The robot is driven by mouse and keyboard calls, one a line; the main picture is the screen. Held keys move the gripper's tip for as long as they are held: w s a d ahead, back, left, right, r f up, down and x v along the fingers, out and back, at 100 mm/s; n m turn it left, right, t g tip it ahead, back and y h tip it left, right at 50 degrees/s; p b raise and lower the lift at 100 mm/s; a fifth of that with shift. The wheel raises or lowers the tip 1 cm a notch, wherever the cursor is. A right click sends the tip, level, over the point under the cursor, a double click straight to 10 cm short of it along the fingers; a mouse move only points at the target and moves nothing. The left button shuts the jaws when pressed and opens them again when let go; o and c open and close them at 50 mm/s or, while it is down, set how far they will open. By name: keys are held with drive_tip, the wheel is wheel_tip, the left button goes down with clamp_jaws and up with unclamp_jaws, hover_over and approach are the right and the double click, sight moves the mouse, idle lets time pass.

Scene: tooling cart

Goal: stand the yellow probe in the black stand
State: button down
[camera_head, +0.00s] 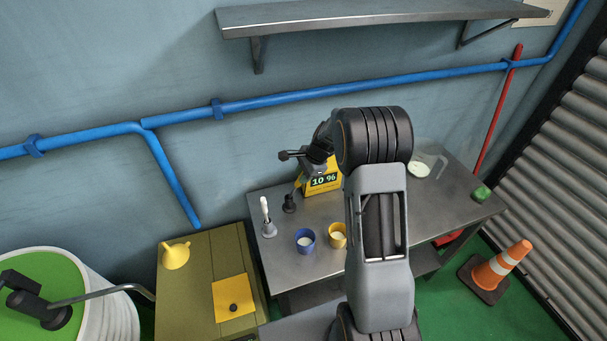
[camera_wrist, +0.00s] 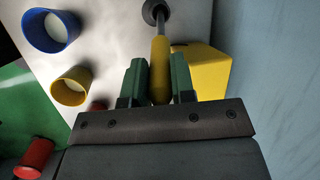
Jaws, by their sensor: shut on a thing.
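My gripper (camera_wrist: 159,62) is shut on the yellow probe (camera_wrist: 160,75), with one green finger on each side of its handle. The probe's grey shaft points away from the fingers and meets a dark round piece, which looks like the black stand (camera_wrist: 150,13), at the top of the wrist view. I cannot tell whether the shaft's end is inside the stand or only in line with it. In the head view the black stand (camera_head: 290,204) is upright on the grey table, left of the yellow box. There the fingers and probe are hard to make out.
The yellow box (camera_head: 323,180) marked "10 %" is close behind the stand. A grey stand (camera_head: 269,229) holds a white probe at left. A blue cup (camera_head: 305,240) and a yellow cup (camera_head: 338,235) are in front.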

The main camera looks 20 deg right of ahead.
drive_tip(key=c, duration=1)
unclamp_jaws()
drive_tip(key=shift+o, duration=0.2)
drive_tip(key=shift+r+p, duration=0.35)
drive_tip(key=shift+p, duration=0.05)
drive_tip(key=b+v, duration=0.2)
drive_tip(key=v, duration=1)
drive_tip(key=s+a+r+n+h, duration=0.1)
drive_tip(key=s+a+r+n, duration=0.25)
drive_tip(key=s, duration=0.25)
drive_tip(key=s+a+r+n+h, duration=0.1)
drive_tip(key=s+a+r+n, duration=0.2)
drive_tip(key=s+n, duration=0.25)
drive_tip(key=s+a+f+n+t+h, duration=0.1)
drive_tip(key=s+a+n+t+h, duration=0.1)
drive_tip(key=s+n, duration=0.5)
drive_tip(key=shift+s+n, duration=0.3)
drive_tip(key=shift+s, duration=2.1)
drive_tip(key=shift+a+f, duration=0.1)
